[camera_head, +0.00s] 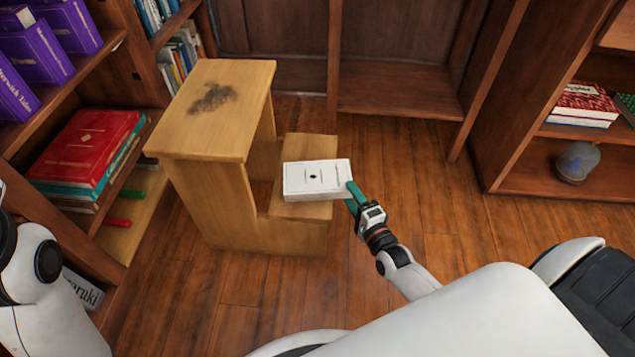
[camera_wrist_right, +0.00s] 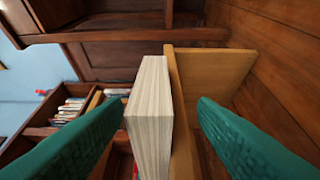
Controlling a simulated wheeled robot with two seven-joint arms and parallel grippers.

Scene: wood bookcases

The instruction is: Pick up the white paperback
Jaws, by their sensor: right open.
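My right gripper (camera_head: 353,193) is open at the book's right end. In the right wrist view, the paperback (camera_wrist_right: 149,123) shows its page edges between the two green fingers of my right gripper (camera_wrist_right: 161,108). The step's board shows just right of the book there. I see no finger closed on the book. My left arm shows at the left edge, but its gripper is out of view.
A bookcase on the left holds purple books (camera_head: 38,52) and a red book (camera_head: 88,143). A bookcase on the right holds more books (camera_head: 583,104) and a grey domed object (camera_head: 577,162). The wood floor (camera_head: 400,190) right of the stool is clear.

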